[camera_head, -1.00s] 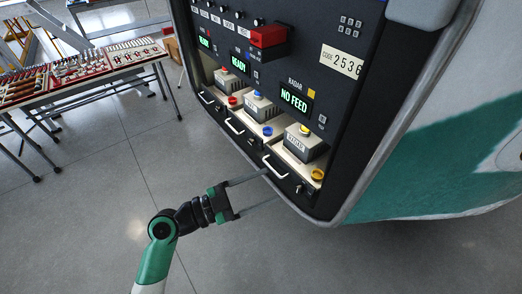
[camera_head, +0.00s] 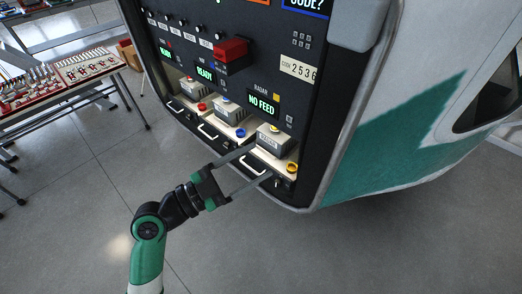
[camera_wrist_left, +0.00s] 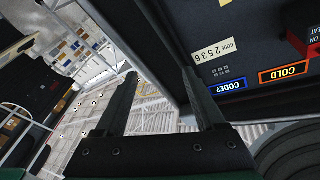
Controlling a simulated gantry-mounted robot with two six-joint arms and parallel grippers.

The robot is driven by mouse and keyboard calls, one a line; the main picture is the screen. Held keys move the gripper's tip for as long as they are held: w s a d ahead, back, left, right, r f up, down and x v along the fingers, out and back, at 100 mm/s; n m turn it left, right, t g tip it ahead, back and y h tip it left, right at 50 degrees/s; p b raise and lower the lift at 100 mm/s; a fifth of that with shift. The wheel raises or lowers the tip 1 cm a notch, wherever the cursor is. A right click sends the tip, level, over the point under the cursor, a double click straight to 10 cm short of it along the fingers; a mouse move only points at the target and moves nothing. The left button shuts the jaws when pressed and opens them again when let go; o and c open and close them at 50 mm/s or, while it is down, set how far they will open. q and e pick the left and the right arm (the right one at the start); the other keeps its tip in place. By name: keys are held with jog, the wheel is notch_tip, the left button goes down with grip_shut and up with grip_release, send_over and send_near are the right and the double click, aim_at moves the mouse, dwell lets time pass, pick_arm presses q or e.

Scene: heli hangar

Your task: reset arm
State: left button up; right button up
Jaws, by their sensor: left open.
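My left gripper (camera_head: 262,160) is open, its two thin fingers spread apart with nothing visible between them. In the head view, its fingertips overlap the lower right of a dark control panel (camera_head: 290,140), by the drawer under the radar section. I cannot tell whether they touch it. My green and black left arm comes up from the bottom of the picture. In the left wrist view, the open fingers (camera_wrist_left: 162,68) show with the panel upside down at the right. My right gripper is not in view.
The panel holds pull-out drawers with white handles, grey boxes with coloured buttons, and a "NO FEED" display (camera_head: 263,103). A red block (camera_head: 230,49) sticks out above. A white and teal helicopter body (camera_head: 400,130) stands right. A table with tools (camera_head: 60,90) stands left. The foreground floor is clear.

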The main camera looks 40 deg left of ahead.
pick_arm(q)
jog(key=shift+d, duration=0.1)
jog(key=d+r+m+t+h, duration=0.15)
jog(key=d+r, duration=0.25)
jog(key=r, duration=0.5)
jog(key=s+d+r+m+t+h, duration=0.15)
jog(key=d+r, duration=0.25)
jog(key=r, duration=0.5)
jog(key=d+r+m+t+h, duration=0.15)
jog(key=d+r, duration=0.25)
jog(key=r, duration=0.5)
jog(key=s+a+r+n+t+y, duration=0.3)
jog(key=a+r+n+t+y, duration=0.3)
jog(key=n+y, duration=0.55)
notch_tip(320, 180, up, 21)
jog(key=n+g+h+p, duration=0.1)
jog(key=h+p, duration=0.1)
jog(key=p, duration=1.7)
jog(key=shift+a+f+n+g+h+p, duration=0.15)
jog(key=shift+a+n+g+h+p, duration=0.15)
jog(key=shift+a+n+g+p, duration=0.1)
jog(key=shift+w, duration=0.1)
jog(key=shift+c, duration=0.2)
